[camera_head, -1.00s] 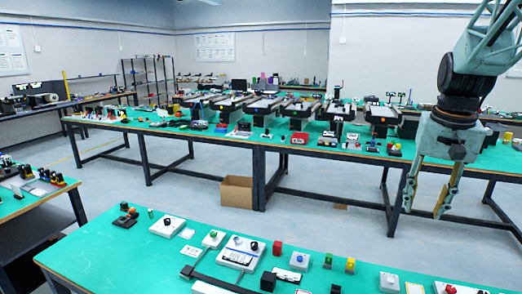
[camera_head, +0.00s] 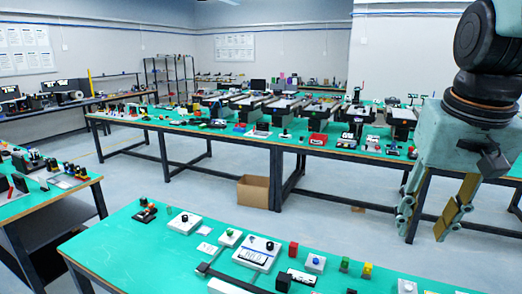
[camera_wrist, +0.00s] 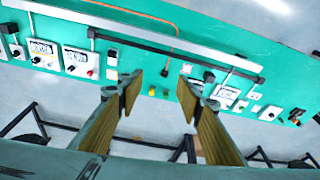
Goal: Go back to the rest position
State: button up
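My gripper (camera_head: 428,215) hangs at the right of the head view, fingers pointing down. It is open and empty, with a clear gap between the fingertips. In the wrist view, the two fingers (camera_wrist: 157,97) stand apart with nothing between them. In the head view, the gripper hangs above the floor, in front of the long back table (camera_head: 330,152).
Mini conveyors (camera_head: 285,104) stand on the back table. A cardboard box (camera_head: 253,191) sits on the floor. A side table (camera_head: 60,190) is at left.

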jog(key=s+a+n, duration=0.1)
jog(key=s+a, duration=0.4)
jog(key=s, duration=0.3)
jog(key=s+a+f+n+t, duration=0.1)
jog(key=s+a+n, duration=0.1)
jog(key=s+a, duration=0.3)
jog(key=shift+s+f+y, duration=0.25)
jog(key=shift+s+y, duration=0.05)
jog(key=shift+s, duration=1.75)
